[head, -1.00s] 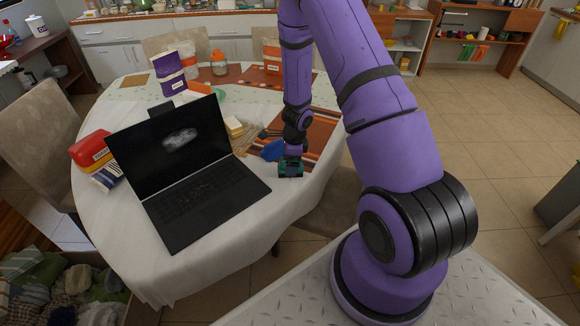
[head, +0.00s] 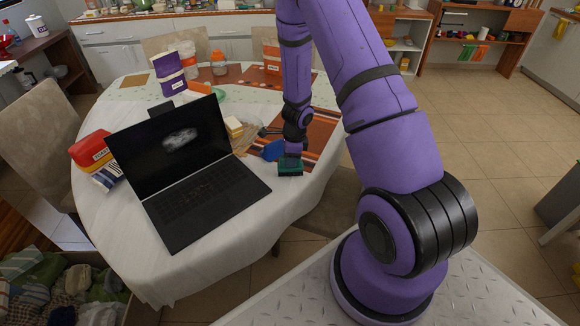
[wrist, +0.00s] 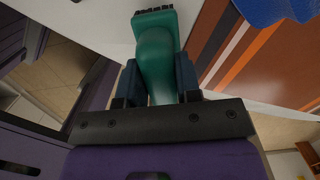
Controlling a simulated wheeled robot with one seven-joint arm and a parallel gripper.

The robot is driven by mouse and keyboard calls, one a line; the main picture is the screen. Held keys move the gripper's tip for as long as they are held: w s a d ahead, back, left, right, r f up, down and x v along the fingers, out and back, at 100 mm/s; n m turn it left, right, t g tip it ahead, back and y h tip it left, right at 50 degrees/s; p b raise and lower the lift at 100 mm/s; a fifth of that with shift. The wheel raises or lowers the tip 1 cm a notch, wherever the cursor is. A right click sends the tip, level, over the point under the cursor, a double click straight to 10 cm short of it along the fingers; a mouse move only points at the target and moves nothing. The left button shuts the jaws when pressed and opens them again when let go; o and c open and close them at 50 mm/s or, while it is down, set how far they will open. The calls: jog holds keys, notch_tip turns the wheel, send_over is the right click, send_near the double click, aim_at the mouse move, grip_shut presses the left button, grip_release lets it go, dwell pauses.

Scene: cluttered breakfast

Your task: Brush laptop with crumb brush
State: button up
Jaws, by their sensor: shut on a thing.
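An open black laptop (head: 205,199) stands on the white-clothed table in the head view, its screen tilted back and its keyboard facing me. The screen shows a pale smudge-like shape. To its right, my gripper (head: 291,160) points down near the table's right edge. In the wrist view, my gripper (wrist: 160,88) is shut on a green crumb brush (wrist: 156,48), with dark bristles at its far end. The brush also shows in the head view (head: 290,169), apart from the laptop. I cannot tell whether its bristles touch the table.
A blue item (head: 272,151) lies just behind the brush, beside an orange striped placemat (head: 318,129). The cloth in front of the laptop is clear.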

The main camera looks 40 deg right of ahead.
jog(key=shift+r, duration=2.1)
